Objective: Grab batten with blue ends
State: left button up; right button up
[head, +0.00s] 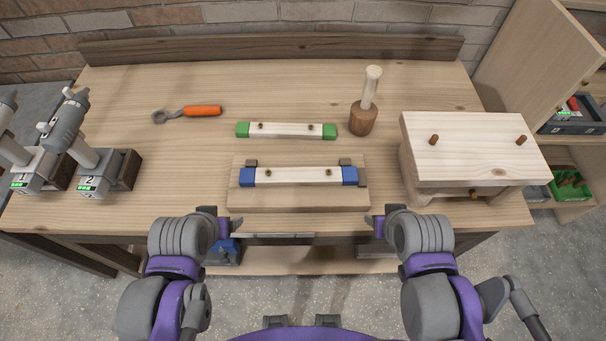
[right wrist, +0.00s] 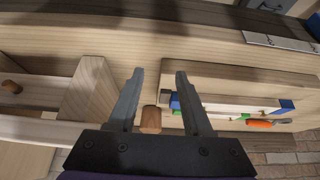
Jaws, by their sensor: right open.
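The batten with blue ends (head: 305,175) is a pale bar with two dark pegs. It lies on a low wooden board (head: 300,201) near the bench's front edge, between small grey brackets. It also shows in the right wrist view (right wrist: 235,101), to the right of the fingers. My left gripper (head: 223,217) is at the front edge, left of and nearer than the batten, with its fingers apart and empty. My right gripper (head: 382,217) is at the front edge, right of and nearer than the batten; its open, empty fingers (right wrist: 160,74) show in the wrist view.
A green-ended batten (head: 287,130) lies just behind. A wooden mallet (head: 363,116) stands behind right, and a small wooden stand (head: 470,150) is at right. An orange-handled tool (head: 203,110) lies back left. Grey devices (head: 109,172) stand at left.

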aim_at(297, 176)
jog(key=j, duration=0.65)
jog(key=k+j+z, duration=0.1)
jog(key=j, duration=1.2)
jog(key=k+z, duration=0.05)
